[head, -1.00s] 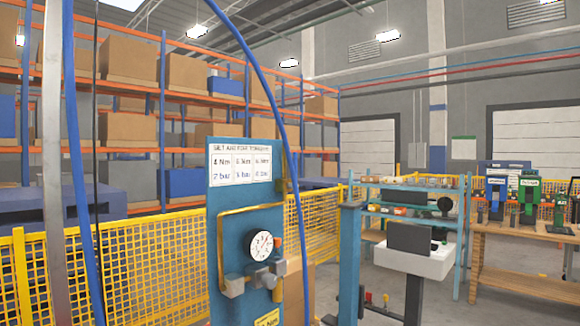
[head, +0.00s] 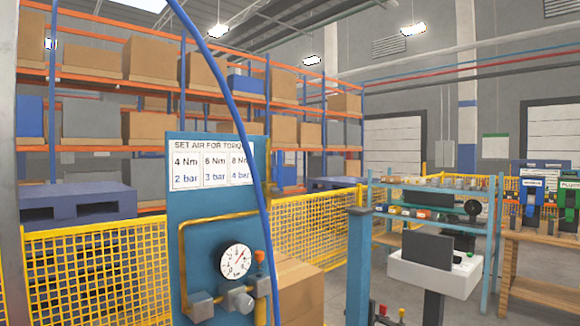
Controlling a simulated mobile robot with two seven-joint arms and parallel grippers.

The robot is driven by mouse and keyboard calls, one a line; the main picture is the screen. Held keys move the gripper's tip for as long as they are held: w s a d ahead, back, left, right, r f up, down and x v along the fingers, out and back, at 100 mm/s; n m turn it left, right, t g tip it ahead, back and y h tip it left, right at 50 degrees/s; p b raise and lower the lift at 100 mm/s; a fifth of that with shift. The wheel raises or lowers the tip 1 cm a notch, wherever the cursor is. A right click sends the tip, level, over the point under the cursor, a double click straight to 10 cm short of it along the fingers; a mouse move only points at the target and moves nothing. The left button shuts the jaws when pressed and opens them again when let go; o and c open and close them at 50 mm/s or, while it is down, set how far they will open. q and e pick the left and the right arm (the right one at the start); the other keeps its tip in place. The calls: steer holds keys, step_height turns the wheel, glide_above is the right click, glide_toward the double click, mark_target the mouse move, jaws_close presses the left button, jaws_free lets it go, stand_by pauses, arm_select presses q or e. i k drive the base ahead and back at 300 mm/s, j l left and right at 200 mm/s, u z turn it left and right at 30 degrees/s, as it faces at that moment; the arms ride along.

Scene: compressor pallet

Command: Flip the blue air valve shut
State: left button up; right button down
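A blue air panel (head: 215,205) stands upright in the near left of the head view. It carries a round white gauge (head: 236,261), a brass-coloured pipe (head: 181,262) and grey fittings (head: 238,299) low down. A small orange part (head: 260,256) sits at the panel's right edge. A blue hose (head: 247,150) hangs across the panel's right side. I cannot make out a blue valve handle, and the panel's bottom is cut off by the frame. Neither gripper is in view.
A yellow mesh fence (head: 95,270) runs behind the panel, with loaded shelving beyond. Cardboard boxes (head: 300,288) stand just right of the panel. Further right are a blue post (head: 358,265), a white stand (head: 436,272) and a wooden bench (head: 540,248). Grey floor shows between them.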

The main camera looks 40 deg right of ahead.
mark_target(279, 190)
steer(key=l, duration=1.8)
steer(key=i+u, duration=0.05)
